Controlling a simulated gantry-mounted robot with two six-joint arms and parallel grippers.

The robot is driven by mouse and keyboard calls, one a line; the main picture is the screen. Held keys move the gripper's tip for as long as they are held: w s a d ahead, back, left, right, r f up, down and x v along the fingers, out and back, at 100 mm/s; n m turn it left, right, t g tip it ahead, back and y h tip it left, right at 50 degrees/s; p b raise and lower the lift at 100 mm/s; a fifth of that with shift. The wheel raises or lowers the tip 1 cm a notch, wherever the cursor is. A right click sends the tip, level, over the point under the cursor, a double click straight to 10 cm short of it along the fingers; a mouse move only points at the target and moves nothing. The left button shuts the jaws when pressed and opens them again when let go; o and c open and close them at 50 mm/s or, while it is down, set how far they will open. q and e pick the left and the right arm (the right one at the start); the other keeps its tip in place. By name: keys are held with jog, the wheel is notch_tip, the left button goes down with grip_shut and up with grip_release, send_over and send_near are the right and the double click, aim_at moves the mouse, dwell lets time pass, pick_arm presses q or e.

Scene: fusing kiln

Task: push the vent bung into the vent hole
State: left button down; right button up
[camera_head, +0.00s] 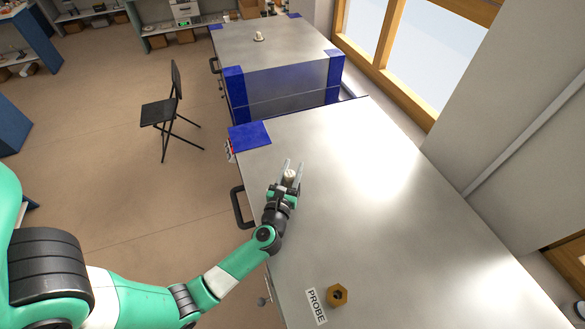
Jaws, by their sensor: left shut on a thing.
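My left gripper (293,165) is over the metal kiln lid (370,210), near its left side. Its two fingers are shut on a small pale vent bung (290,175), which shows between them. I cannot tell whether the bung touches the lid or is held above it. No vent hole shows near the gripper; the gripper and bung may cover it. My right gripper is not in view.
A brown hexagonal fitting (338,295) with a dark hole sits beside a PROBE label (316,306) at the lid's near end. A black handle (240,208) is on the lid's left edge. A second kiln (285,45) with a small pale plug (259,36) stands behind. The right of the lid is clear.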

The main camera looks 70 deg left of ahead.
aim_at(289, 184)
pick_arm(q)
jog(key=shift+f+b, duration=0.45)
jog(key=shift+f, duration=0.15)
jog(key=shift+c, duration=2)
grip_release()
jog(key=v, duration=1)
jog(key=shift+s+d, duration=0.1)
jog(key=shift+d, duration=0.1)
jog(key=shift+s+d+b, duration=0.3)
jog(key=shift+s+d, duration=0.1)
jog(key=shift+s, duration=0.05)
